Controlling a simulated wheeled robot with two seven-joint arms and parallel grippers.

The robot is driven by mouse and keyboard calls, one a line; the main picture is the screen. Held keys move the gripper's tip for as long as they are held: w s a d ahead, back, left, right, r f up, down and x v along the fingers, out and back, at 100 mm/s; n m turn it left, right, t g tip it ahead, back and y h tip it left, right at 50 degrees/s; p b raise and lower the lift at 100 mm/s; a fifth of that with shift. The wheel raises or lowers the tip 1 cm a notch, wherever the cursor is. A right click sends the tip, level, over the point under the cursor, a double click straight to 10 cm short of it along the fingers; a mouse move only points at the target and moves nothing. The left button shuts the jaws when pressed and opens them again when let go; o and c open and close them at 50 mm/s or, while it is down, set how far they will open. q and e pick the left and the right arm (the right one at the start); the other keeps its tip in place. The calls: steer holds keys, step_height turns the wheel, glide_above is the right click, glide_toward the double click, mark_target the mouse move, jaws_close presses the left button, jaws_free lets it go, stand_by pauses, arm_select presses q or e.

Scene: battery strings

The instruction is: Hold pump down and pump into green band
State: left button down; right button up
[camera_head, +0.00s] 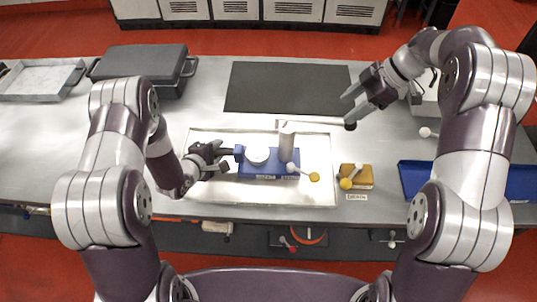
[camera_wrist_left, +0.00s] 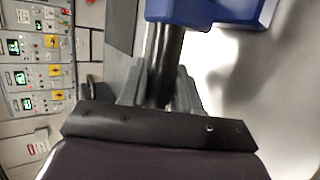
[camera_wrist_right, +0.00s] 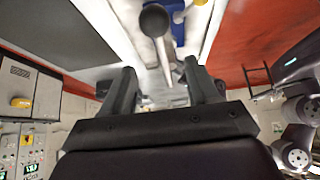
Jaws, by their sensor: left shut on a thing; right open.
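The pump is a blue block (camera_head: 268,178) with a round white gauge (camera_head: 257,157) and an upright grey cylinder (camera_head: 287,142). A long light lever (camera_head: 315,124) runs right from the cylinder top to a black knob. My left gripper (camera_head: 222,152) is shut on a dark bar at the pump's left side; this bar also shows in the left wrist view (camera_wrist_left: 166,62). My right gripper (camera_head: 349,107) is open beside the lever's knob end. In the right wrist view the black knob (camera_wrist_right: 155,20) shows ahead of the spread fingers. The gauge's green band is too small to make out.
The pump stands in a shallow white tray (camera_head: 200,190). A yellow-knobbed lever (camera_head: 313,177) sticks out at its right front. A tan block (camera_head: 360,176) stands to the right, then a blue tray (camera_head: 412,180). A dark mat (camera_head: 285,88) lies behind; a grey case (camera_head: 142,65) stands back left.

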arm_select(q)
steer(key=c, duration=0.8)
jaws_free()
steer(key=shift+s+f, duration=0.2)
steer(key=shift+f, duration=0.1)
steer(key=shift+c, duration=0.2)
steer(key=shift+o, duration=0.6)
steer(key=shift+w+a, duration=0.1)
steer(key=shift+w, duration=0.05)
arm_select(e)
steer(key=shift+w+a, duration=0.1)
steer(key=shift+a, duration=0.05)
arm_select(q)
steer(key=shift+r, duration=0.2)
steer(key=v, duration=1.2)
